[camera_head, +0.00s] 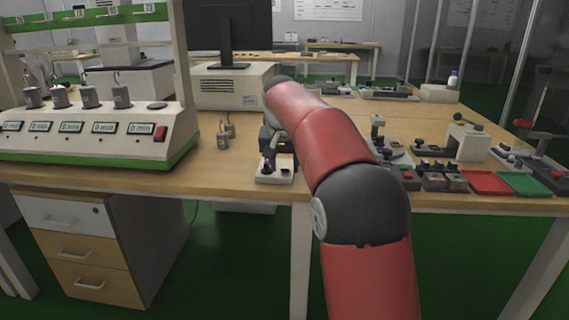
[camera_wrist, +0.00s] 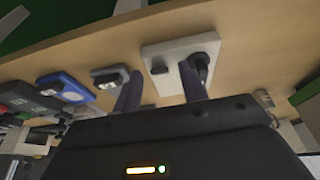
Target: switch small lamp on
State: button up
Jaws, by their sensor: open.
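A small white base (camera_head: 283,178) stands near the table's front edge, left of my arm in the head view. It carries a dark upright fitting and looks like the small lamp, though I cannot be sure. In the wrist view the white base (camera_wrist: 172,48) shows a small dark-and-light switch (camera_wrist: 159,69) and a black round fitting (camera_wrist: 201,66). My gripper (camera_wrist: 160,73) is open, its two dark fingers apart and pointing at this base. One finger overlaps the black fitting. Nothing is held. Whether the fingers touch the base is unclear, and no light shows on it.
Two metal weights (camera_head: 223,138) stand just left of the base. A white-and-green device with several displays (camera_head: 95,130) fills the left. Small devices, a red tray (camera_head: 487,183) and a green tray (camera_head: 524,184) lie to the right. A grey switch box (camera_wrist: 109,77) and blue device (camera_wrist: 64,84) are nearby.

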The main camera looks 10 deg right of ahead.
jog(key=v, duration=0.7)
jog(key=shift+r, duration=0.4)
jog(key=shift+s+a, duration=0.1)
jog(key=s+n, duration=0.1)
jog(key=s, duration=1)
jog(key=s+f+n+t, duration=0.1)
jog(key=s+f, duration=0.7)
jog(key=s, duration=0.4)
jog(key=s+f+n+y, duration=0.1)
jog(key=s+f, duration=0.6)
jog(key=s, duration=0.5)
jog(key=shift+s+d+f+n+t, duration=0.2)
jog(key=shift+d+f+n+t, duration=0.1)
jog(key=shift+d+f+t, duration=0.15)
jog(key=shift+r, duration=0.1)
